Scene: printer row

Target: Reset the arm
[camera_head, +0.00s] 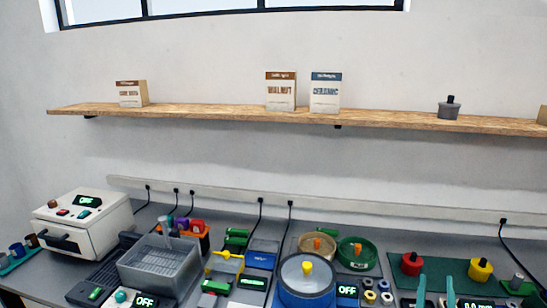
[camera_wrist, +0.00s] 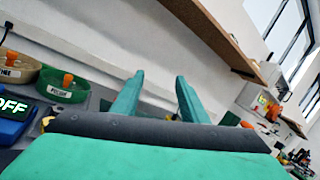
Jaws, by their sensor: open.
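My gripper (camera_head: 435,279) shows at the bottom right of the head view as two teal fingers, apart, in front of a dark green mat (camera_head: 455,267). In the wrist view my gripper (camera_wrist: 159,76) is open, with nothing between its fingers. The fingers point toward the pale wall, below the wooden shelf. The rest of the arm is out of the head view.
A wooden shelf (camera_head: 205,112) with several boxes and a dark-capped grey pot (camera_head: 449,108) runs above the bench. The crowded bench holds a white oven (camera_head: 85,222), a grey basin (camera_head: 160,265), a blue round machine (camera_head: 306,285) and a green dish (camera_head: 358,253).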

